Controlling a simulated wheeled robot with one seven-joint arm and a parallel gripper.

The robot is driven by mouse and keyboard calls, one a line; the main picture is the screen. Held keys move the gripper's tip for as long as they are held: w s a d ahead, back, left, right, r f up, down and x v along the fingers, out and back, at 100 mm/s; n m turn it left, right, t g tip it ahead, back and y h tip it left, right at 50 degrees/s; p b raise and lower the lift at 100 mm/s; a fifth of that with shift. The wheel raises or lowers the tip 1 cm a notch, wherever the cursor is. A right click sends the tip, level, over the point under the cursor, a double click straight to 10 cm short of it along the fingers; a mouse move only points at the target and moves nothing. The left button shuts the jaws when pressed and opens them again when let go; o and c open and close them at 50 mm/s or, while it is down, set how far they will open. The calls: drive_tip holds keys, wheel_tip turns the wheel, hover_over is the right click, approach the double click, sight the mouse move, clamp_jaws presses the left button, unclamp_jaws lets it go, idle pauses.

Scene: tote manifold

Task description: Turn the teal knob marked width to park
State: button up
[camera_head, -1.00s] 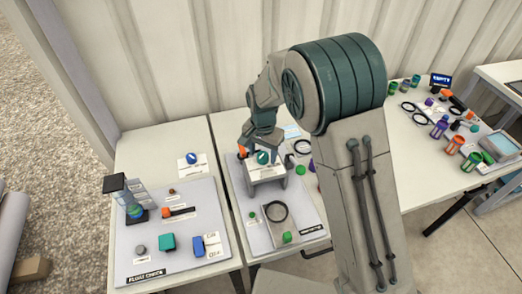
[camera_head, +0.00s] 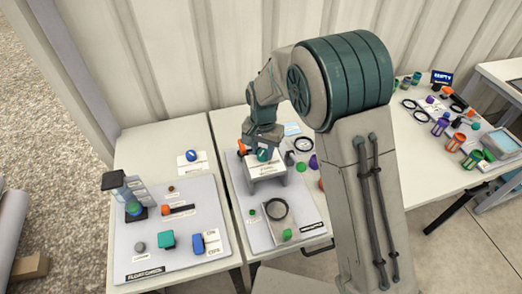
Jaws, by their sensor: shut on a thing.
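The teal knob (camera_head: 264,156) sits on top of a small white raised stand (camera_head: 266,170) on the middle grey board. My gripper (camera_head: 262,148) is directly over it, pointing down, and is shut on the knob. The fingers cover part of the knob, and its pointer direction cannot be made out. A small label lies on the stand in front of the knob, too small to read.
An orange handle (camera_head: 242,147) stands just left of my gripper. The left board (camera_head: 150,262) carries a blue switch (camera_head: 198,244) and a teal block (camera_head: 167,241).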

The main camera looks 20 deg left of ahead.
sight(262, 152)
drive_tip(key=n+b, duration=0.2)
drive_tip(key=n, duration=0.2)
drive_tip(key=shift+n+b, duration=0.75)
drive_tip(key=shift+n, duration=1.45)
drive_tip(key=shift+a+r, duration=0.1)
drive_tip(key=o, duration=1)
drive_tip(key=shift+c, duration=0.2)
wheel_tip(262, 152, up, 14)
drive_tip(key=b, duration=0.1)
